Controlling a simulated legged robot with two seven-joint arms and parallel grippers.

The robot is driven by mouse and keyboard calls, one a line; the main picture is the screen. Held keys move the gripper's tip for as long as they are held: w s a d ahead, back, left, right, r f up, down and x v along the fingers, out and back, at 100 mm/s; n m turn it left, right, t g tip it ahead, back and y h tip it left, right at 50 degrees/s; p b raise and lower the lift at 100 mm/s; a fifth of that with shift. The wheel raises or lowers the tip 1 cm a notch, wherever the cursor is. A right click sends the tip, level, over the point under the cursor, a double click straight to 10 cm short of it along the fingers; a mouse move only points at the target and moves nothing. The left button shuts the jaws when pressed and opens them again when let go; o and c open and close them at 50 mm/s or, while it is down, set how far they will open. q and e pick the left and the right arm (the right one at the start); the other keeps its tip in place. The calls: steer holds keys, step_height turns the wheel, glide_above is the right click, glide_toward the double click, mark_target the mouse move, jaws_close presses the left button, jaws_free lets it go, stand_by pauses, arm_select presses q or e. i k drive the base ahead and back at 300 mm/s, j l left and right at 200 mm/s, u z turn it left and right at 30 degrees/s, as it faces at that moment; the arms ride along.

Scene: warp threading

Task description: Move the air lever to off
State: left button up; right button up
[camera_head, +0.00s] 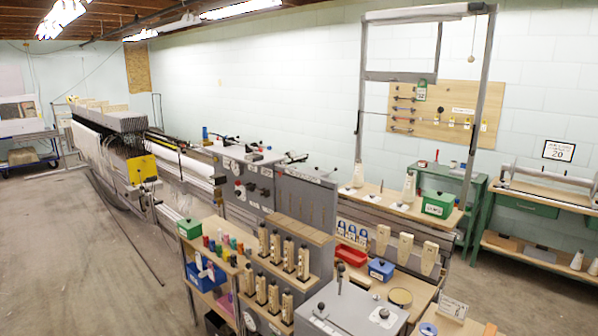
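No air lever can be told for sure at this distance; any lettering on the machine is too small to read. A thin upright lever with a dark knob (340,271) stands by the grey box (345,308) at the bottom. A grey control panel (247,186) in the middle carries several dark and red knobs or handles. More small handles (250,152) sit on the machine top above that panel. Neither of my grippers shows in the head view.
A long loom (110,150) stretches to the back left. A wooden shelf (215,225) with spools and bottles stands in front of the panel. A tall grey frame (361,100) and green benches (480,215) stand at right. The concrete floor (60,270) at left is mostly clear.

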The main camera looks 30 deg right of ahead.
mark_target(237, 182)
steer(key=i+l+z, duration=0.4)
steer(key=i+l, duration=0.3)
steer(key=i+j, duration=0.35)
steer(key=i+j+z, duration=0.1)
steer(key=i+j, duration=0.6)
steer(key=j, duration=0.15)
steer(key=i+j+z, duration=0.1)
steer(key=i+j, duration=0.25)
steer(key=i+j+z, duration=0.1)
steer(key=i+j, duration=0.25)
steer(key=j, duration=0.15)
steer(key=i+j, duration=0.3)
steer(key=j, duration=0.15)
steer(key=i+j+z, duration=0.1)
steer(key=i+j, duration=0.25)
steer(key=j, duration=0.15)
